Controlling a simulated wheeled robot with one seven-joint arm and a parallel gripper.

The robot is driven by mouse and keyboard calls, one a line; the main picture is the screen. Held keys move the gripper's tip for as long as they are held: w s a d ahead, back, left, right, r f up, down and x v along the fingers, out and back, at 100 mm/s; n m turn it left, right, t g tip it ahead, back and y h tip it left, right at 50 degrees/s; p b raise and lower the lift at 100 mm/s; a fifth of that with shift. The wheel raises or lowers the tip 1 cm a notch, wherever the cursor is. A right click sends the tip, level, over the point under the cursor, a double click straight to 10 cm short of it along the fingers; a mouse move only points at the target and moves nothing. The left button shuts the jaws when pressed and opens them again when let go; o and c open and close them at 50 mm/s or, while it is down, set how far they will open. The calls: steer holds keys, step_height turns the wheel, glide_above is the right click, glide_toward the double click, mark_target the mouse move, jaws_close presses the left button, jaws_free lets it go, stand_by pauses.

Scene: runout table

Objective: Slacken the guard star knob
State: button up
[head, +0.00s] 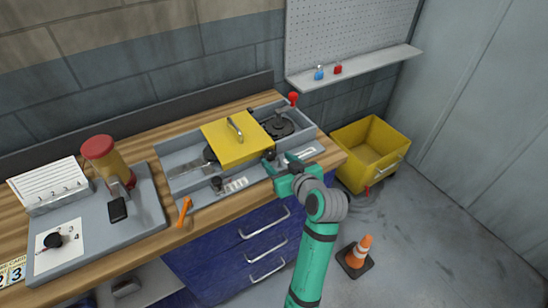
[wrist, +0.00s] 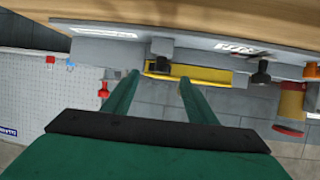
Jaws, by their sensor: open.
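The yellow guard (head: 232,138) with a metal handle sits over the grey machine bed; its edge also shows in the wrist view (wrist: 200,76). A dark knob (head: 269,155), apparently the guard star knob, sits at the guard's front right corner. In the wrist view this dark knob (wrist: 161,66) lies ahead, between the lines of my two fingers. My gripper (head: 276,168) is open and empty just in front of the knob. In the wrist view the gripper's fingertips (wrist: 160,82) stand apart, one on each side. I cannot tell whether they touch anything.
A second black knob (head: 216,183) stands on the front rail, left of my gripper. A red-topped lever (head: 293,98) rises behind right. An orange tool (head: 184,210) lies near the front edge. A yellow bin (head: 368,150) and a cone (head: 358,252) stand on the floor.

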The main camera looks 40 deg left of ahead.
mark_target(273, 155)
steer(key=shift+x, duration=2.05)
steer(key=c, duration=1.1)
steer(key=shift+o, duration=0.2)
steer(key=shift+d, duration=0.1)
steer(key=n+g, duration=0.1)
steer(key=n+g+y, duration=0.1)
steer(key=g, duration=0.1)
steer(key=shift+w+d+n, duration=0.15)
steer(key=shift+w+n, duration=0.25)
steer(key=shift+w+n+g+y, duration=0.15)
steer(key=shift+n+g, duration=0.7)
steer(key=shift+g, duration=0.15)
steer(key=shift+w+n+g+y, duration=0.15)
steer(key=shift+n+g, duration=0.7)
steer(key=shift+g, duration=0.15)
